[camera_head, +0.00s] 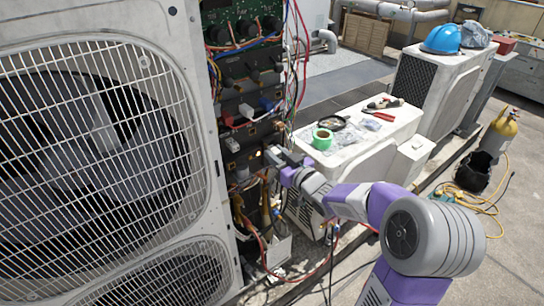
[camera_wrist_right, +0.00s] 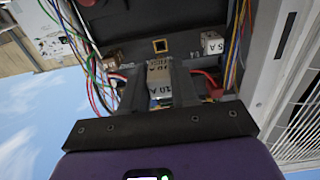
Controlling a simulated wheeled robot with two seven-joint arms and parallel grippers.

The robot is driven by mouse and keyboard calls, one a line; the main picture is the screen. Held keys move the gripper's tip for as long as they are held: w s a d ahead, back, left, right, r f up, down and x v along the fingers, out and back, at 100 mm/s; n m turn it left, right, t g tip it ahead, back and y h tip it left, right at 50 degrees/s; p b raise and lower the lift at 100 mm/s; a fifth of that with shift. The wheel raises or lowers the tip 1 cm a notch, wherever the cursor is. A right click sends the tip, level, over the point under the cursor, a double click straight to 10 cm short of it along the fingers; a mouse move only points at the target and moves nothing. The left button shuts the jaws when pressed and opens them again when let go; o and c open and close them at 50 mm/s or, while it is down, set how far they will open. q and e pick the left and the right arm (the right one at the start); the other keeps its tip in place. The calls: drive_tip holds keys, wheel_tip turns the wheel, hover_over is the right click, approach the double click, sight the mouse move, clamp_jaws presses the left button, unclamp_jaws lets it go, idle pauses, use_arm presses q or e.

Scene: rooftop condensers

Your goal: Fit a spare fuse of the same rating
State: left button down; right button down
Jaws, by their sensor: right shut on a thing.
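My right gripper (camera_head: 272,155) reaches into the open electrical bay (camera_head: 224,165) of the large condenser. In the right wrist view my right gripper (camera_wrist_right: 158,88) is shut on a pale block marked 10 A (camera_wrist_right: 160,88), which I take to be a fuse. The block is in front of a dark panel; I cannot tell whether it touches the panel or sits in a slot. A small square brass-edged opening (camera_wrist_right: 160,45) shows just beyond it. A white block marked 5 A (camera_wrist_right: 212,43) is to its right, and a brownish block (camera_wrist_right: 113,57) to its left. My left gripper is not in view.
Loose coloured wires (camera_head: 297,50) hang along the bay's right edge. A white unit (camera_head: 375,125) beside it bears green tape (camera_head: 322,139), red-handled pliers (camera_head: 378,116) and clear bags. A blue hard hat (camera_head: 441,39) lies on another unit. A yellow cylinder (camera_head: 499,133) stands at right.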

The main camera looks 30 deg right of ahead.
sight(270, 146)
drive_tip(key=shift+w+d+r, duration=0.1)
drive_tip(key=shift+d+r, duration=0.05)
drive_tip(key=shift+r, duration=0.25)
drive_tip(key=shift+w, duration=0.55)
drive_tip(key=shift+w+a+p, duration=0.15)
drive_tip(key=shift+w+p, duration=0.25)
drive_tip(key=shift+w, duration=0.7)
drive_tip(key=shift+w+a+p, duration=0.1)
drive_tip(key=shift+w+p, duration=0.25)
drive_tip(key=shift+w, duration=0.7)
drive_tip(key=shift+f+b, duration=0.15)
drive_tip(key=shift+b, duration=0.2)
drive_tip(key=shift+w+a, duration=0.15)
drive_tip(key=shift+w, duration=1.7)
drive_tip(key=c, duration=0.8)
unclamp_jaws()
